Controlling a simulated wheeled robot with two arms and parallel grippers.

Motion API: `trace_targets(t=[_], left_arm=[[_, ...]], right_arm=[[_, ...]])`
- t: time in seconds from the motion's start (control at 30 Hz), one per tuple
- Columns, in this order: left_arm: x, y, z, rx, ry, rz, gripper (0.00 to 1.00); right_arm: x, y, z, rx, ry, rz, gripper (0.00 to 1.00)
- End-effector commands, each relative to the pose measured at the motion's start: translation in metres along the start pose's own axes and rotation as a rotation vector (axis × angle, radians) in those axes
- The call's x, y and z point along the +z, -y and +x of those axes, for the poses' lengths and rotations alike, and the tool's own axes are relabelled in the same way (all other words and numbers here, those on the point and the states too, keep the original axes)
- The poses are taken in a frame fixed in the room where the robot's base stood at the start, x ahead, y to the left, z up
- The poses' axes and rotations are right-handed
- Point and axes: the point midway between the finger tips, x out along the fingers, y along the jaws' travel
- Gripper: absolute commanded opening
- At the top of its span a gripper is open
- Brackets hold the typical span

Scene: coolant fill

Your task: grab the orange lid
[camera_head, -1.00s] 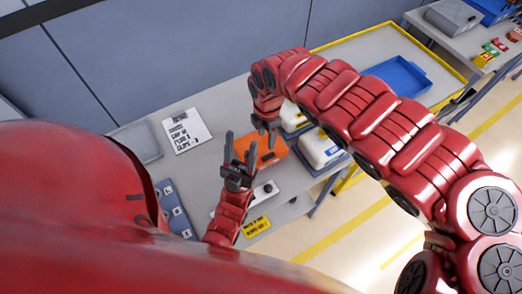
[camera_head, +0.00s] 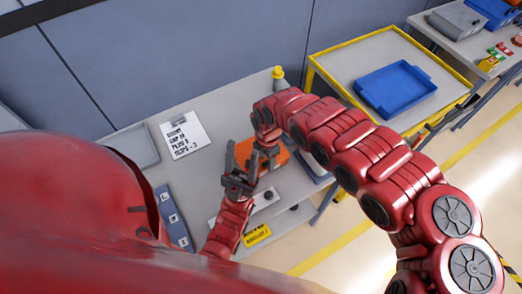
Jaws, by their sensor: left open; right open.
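The orange lid (camera_head: 279,158) lies on the grey workbench, partly covered by both of my grippers, so its full outline is hidden. My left gripper (camera_head: 241,157) is open with its dark fingers at the lid's left side. My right gripper (camera_head: 265,156) is open, pointing down over the middle of the lid. I cannot tell whether either touches it.
A clipboard (camera_head: 186,134) and a grey tray (camera_head: 137,147) are on the workbench at left. A yellow-topped container (camera_head: 278,78) stands at its back. A blue tray (camera_head: 396,88) sits on a yellow-edged table at right. My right arm hides part of the bench.

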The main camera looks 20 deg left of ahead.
Motion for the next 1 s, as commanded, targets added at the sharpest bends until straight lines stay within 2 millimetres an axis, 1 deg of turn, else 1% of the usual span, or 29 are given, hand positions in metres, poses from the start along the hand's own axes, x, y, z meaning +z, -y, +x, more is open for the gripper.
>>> trace_targets(t=[0.2, 0.23, 0.37, 0.4, 0.47, 0.5, 0.53, 1.0], left_arm=[[0.0000, 0.0000, -0.0001, 0.000, 0.000, 0.000, 0.50], [0.0000, 0.0000, -0.0001, 0.000, 0.000, 0.000, 0.50], [0.0000, 0.0000, -0.0001, 0.000, 0.000, 0.000, 0.50], [0.0000, 0.0000, -0.0001, 0.000, 0.000, 0.000, 0.50], [0.0000, 0.0000, -0.0001, 0.000, 0.000, 0.000, 0.50], [0.0001, 0.0000, -0.0001, 0.000, 0.000, 0.000, 0.50], [0.0000, 0.0000, -0.0001, 0.000, 0.000, 0.000, 0.50], [0.0000, 0.0000, 0.0000, 0.000, 0.000, 0.000, 0.50]], right_arm=[[0.0004, 0.0000, 0.0015, 0.001, 0.001, 0.000, 0.55], [0.0004, 0.0000, 0.0015, 0.001, 0.001, 0.000, 0.53], [0.0005, -0.0001, 0.0013, 0.001, 0.001, 0.000, 0.30], [0.0005, -0.0001, 0.0013, 0.001, 0.001, 0.000, 0.23], [0.0005, -0.0002, 0.0013, 0.001, 0.001, 0.000, 0.12], [0.0004, -0.0002, 0.0012, 0.001, 0.001, 0.000, 0.05], [0.0005, -0.0003, 0.0012, 0.001, 0.001, 0.000, 0.00], [0.0002, -0.0007, 0.0005, 0.002, 0.001, 0.000, 0.00]])
